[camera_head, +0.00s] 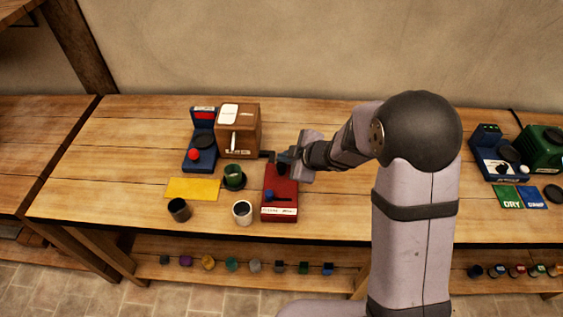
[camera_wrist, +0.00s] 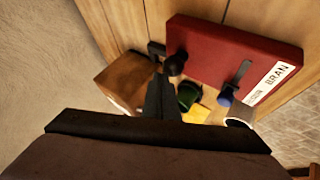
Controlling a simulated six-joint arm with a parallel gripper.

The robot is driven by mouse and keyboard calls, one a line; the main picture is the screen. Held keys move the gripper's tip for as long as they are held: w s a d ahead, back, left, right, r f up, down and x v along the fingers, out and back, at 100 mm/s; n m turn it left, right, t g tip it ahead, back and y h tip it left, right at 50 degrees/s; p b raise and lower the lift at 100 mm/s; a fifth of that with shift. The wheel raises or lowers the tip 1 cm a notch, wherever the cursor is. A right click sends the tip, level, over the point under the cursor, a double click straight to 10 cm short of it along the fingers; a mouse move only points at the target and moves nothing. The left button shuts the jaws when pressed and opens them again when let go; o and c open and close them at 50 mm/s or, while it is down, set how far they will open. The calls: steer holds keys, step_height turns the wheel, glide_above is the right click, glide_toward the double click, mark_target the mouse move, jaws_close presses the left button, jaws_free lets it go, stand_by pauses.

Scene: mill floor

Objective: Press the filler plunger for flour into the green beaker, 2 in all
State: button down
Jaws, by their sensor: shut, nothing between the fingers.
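The green beaker (camera_head: 234,172) stands upright on a dark round base, in front of the brown box; it also shows in the wrist view (camera_wrist: 188,95), partly behind my fingers. The red filler (camera_head: 281,196) is labelled BRAN in the wrist view (camera_wrist: 225,52). It has a black round plunger knob (camera_wrist: 177,63) on top and a blue-knobbed lever. My gripper (camera_head: 283,158) is shut and empty over the far end of the red filler. Its fingertips (camera_wrist: 158,75) appear beside the black knob; contact cannot be told.
The brown box (camera_head: 245,130) and a blue device (camera_head: 201,145) with a red button stand behind the beaker. A yellow mat (camera_head: 192,189), a black cup (camera_head: 179,209) and a white cup (camera_head: 242,212) are near the front. The bench's left side is clear.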

mark_target(284, 166)
steer(key=shift+f+b, duration=0.5)
steer(key=shift+f, duration=0.25)
stand_by(0.7)
steer(key=shift+r, duration=0.1)
steer(key=shift+r+p, duration=1.3)
steer(key=shift+p, duration=0.1)
step_height(284, 166, up, 5)
steer(key=p, duration=0.5)
stand_by(0.4)
